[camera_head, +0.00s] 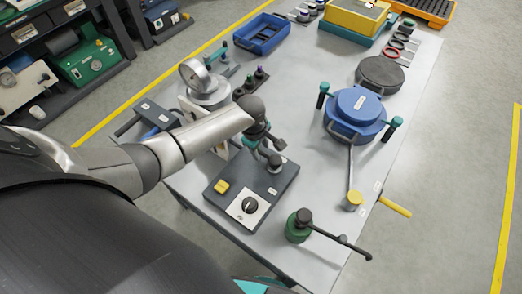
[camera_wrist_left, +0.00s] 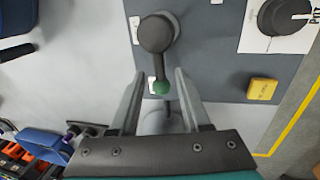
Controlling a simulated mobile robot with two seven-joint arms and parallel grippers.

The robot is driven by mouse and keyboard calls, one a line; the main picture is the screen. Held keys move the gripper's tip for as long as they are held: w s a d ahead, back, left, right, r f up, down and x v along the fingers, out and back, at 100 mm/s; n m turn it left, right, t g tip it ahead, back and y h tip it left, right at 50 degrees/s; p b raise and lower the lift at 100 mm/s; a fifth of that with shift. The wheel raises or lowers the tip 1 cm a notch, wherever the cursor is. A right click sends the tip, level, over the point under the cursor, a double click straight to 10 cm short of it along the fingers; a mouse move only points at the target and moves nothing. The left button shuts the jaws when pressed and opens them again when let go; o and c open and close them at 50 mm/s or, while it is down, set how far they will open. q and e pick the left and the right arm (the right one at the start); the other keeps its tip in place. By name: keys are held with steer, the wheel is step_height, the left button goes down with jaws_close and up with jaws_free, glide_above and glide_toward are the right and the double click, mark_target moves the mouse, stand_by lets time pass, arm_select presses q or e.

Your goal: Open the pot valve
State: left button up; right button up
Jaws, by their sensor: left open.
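My left gripper (camera_head: 268,143) is open above the grey control box (camera_head: 227,208), and its fingers show in the left wrist view (camera_wrist_left: 158,76). There, a lever with a dark round knob (camera_wrist_left: 157,33) and a green ball-like part (camera_wrist_left: 161,88) lies in line with the gap between the fingers. I cannot tell whether the fingers touch it. In the head view the gripper partly hides this lever, and its dark knob (camera_head: 274,161) shows beside the fingers. A blue lidded pot (camera_head: 358,108) with teal-and-black side handles stands to the right.
The box carries a black dial (camera_head: 249,205) and a yellow button (camera_head: 221,186). A pressure gauge (camera_head: 195,74) stands behind my arm. A green-based black lever (camera_head: 299,226) and a yellow handle (camera_head: 394,206) lie near the table's right edge. A blue tray (camera_head: 262,34) is farther back.

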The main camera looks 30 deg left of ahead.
arm_select(q)
steer(key=shift+w+f, duration=0.1)
steer(key=shift+f, duration=0.2)
jaws_close()
stand_by(1.4)
